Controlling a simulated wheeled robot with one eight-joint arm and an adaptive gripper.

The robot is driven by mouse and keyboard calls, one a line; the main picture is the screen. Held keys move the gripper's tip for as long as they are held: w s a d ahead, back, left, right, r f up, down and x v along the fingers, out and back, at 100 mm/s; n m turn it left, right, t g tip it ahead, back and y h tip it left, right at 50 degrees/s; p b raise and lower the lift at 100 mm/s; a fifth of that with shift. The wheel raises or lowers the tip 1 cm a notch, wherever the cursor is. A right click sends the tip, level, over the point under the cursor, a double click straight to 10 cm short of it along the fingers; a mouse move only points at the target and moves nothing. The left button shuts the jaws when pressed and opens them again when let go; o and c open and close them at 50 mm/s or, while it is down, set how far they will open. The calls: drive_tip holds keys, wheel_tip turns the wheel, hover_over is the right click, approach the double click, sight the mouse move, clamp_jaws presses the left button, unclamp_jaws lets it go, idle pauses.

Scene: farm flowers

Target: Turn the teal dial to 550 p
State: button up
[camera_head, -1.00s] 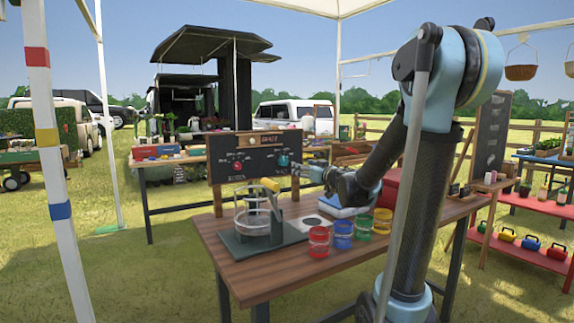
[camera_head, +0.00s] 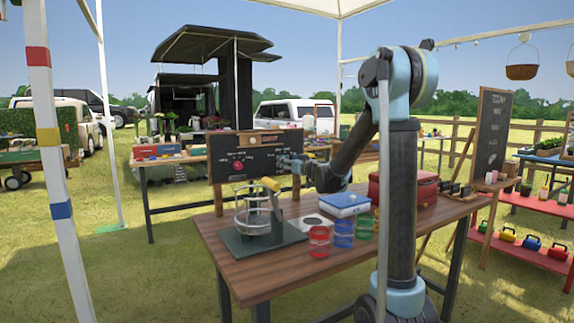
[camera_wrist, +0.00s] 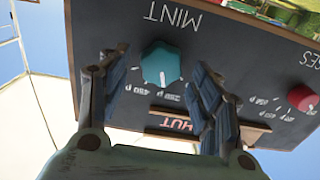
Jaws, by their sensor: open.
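The teal dial (camera_wrist: 161,65) sits on a dark board (camera_wrist: 235,45) under the word MINT, which appears upside down in the wrist view. A short white mark on the dial points down in that picture, toward small numbers that I cannot read surely. My gripper (camera_wrist: 159,62) is open, with one finger on each side of the dial and gaps showing between them. I cannot tell how far the fingertips are from the board. In the head view my gripper (camera_head: 286,161) is in front of the board's right part and hides the dial.
A red dial (camera_wrist: 303,98) is on the same board, and shows left of my gripper in the head view (camera_head: 238,167). On the wooden table (camera_head: 290,278) are a glass-and-metal device (camera_head: 258,215), several coloured jars (camera_head: 319,241), a blue-topped box (camera_head: 344,205) and a red case (camera_head: 405,189).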

drive_tip(key=shift+w+a, duration=0.35)
drive_tip(key=shift+w, duration=0.1)
drive_tip(key=c, duration=1.1)
drive_tip(key=shift+o, duration=0.2)
drive_tip(key=shift+m, duration=0.3)
drive_tip(key=m, duration=1.1)
drive_tip(key=shift+w+d+f+m, duration=0.1)
drive_tip(key=shift+w+d+m, duration=0.1)
drive_tip(key=shift+d+m, duration=0.15)
drive_tip(key=shift+f+m, duration=0.1)
drive_tip(key=shift+m, duration=1.75)
